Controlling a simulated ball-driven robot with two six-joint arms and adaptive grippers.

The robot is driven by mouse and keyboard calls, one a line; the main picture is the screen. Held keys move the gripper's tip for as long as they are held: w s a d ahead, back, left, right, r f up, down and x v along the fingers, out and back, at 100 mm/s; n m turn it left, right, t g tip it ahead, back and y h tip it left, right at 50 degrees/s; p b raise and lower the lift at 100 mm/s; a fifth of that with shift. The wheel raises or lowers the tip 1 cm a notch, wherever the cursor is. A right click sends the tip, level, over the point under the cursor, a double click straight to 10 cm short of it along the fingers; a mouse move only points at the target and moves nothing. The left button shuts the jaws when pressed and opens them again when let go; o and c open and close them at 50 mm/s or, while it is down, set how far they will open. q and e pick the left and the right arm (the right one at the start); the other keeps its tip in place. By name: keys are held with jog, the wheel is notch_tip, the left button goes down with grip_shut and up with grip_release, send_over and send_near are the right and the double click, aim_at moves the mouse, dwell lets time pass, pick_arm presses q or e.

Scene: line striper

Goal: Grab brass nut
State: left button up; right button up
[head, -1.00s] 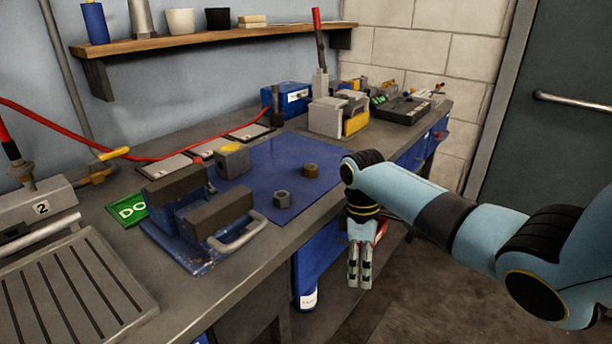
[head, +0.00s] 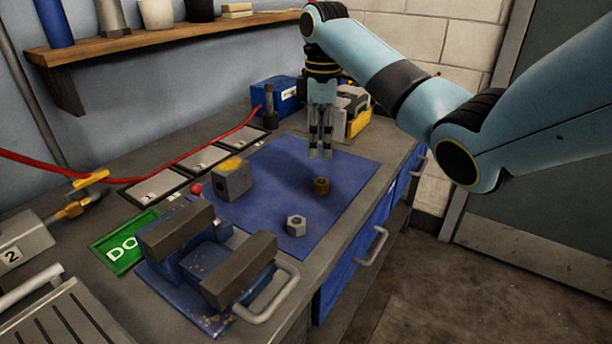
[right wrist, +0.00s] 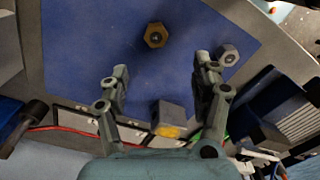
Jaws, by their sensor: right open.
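The brass nut (head: 321,186) lies on the blue mat (head: 275,222) in the head view, right of the middle. In the right wrist view the brass nut (right wrist: 155,35) is near the top, beyond and between my open fingers. A grey steel nut (head: 297,225) lies nearer on the same mat; it also shows in the right wrist view (right wrist: 228,55). My right gripper (head: 320,152) is open and empty, pointing down, above the mat behind the brass nut and apart from it. My left gripper is not in view.
A grey block with a yellow top (head: 232,179) stands on the mat's left part. A blue vise (head: 207,262) with a grey handle is at the front. A yellow and grey unit (head: 353,112) stands behind my gripper. The mat around both nuts is clear.

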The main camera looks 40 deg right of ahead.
aim_at(322, 182)
jog(key=shift+w+f, duration=0.15)
jog(key=shift+f, duration=0.45)
jog(key=shift+w+f, duration=0.15)
jog(key=shift+f, duration=0.45)
jog(key=f, duration=0.2)
jog(key=shift+s+f, duration=0.25)
jog(key=shift+f, duration=0.15)
jog(key=f, duration=0.4)
jog(key=shift+s+d+f+p, duration=0.1)
jog(key=shift+d+f+p, duration=0.2)
jog(key=shift+d, duration=0.05)
jog(key=shift+f, duration=0.45)
jog(key=c, duration=1.3)
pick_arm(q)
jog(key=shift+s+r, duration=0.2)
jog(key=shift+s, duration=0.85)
pick_arm(e)
jog(key=shift+r, duration=0.1)
